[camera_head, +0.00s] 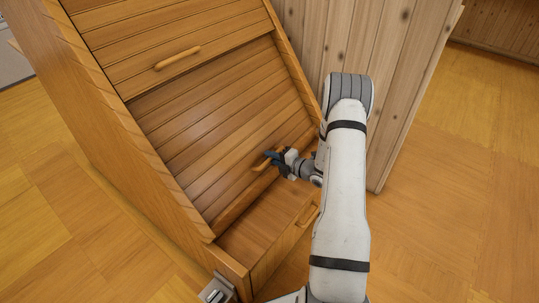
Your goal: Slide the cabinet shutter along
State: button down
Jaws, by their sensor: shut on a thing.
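The wooden cabinet (115,122) stands at the left and centre, tilted in the picture. Its slatted shutter (200,125) covers the middle of the sloped front. A small wooden handle (262,166) sits near the shutter's lower right. My gripper (272,160) is at this handle, shut on it. The dark fingers partly hide the handle. My white arm reaches in from the lower right.
An upper slatted panel with its own handle (178,58) is above. A lower drawer front with a handle (308,215) is below. A plank-sided wooden unit (390,75) stands right behind my arm. The wooden floor (450,220) at the right is clear.

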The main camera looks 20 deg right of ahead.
jog(key=shift+s+f, duration=0.25)
jog(key=shift+f, duration=0.15)
jog(key=c, duration=1.8)
grip_release()
jog(key=shift+d+r, duration=0.1)
jog(key=p+v, duration=0.2)
jog(key=v, duration=0.5)
jog(key=shift+s+d+r, duration=0.15)
jog(key=shift+s+d, duration=0.05)
jog(key=shift+s, duration=0.05)
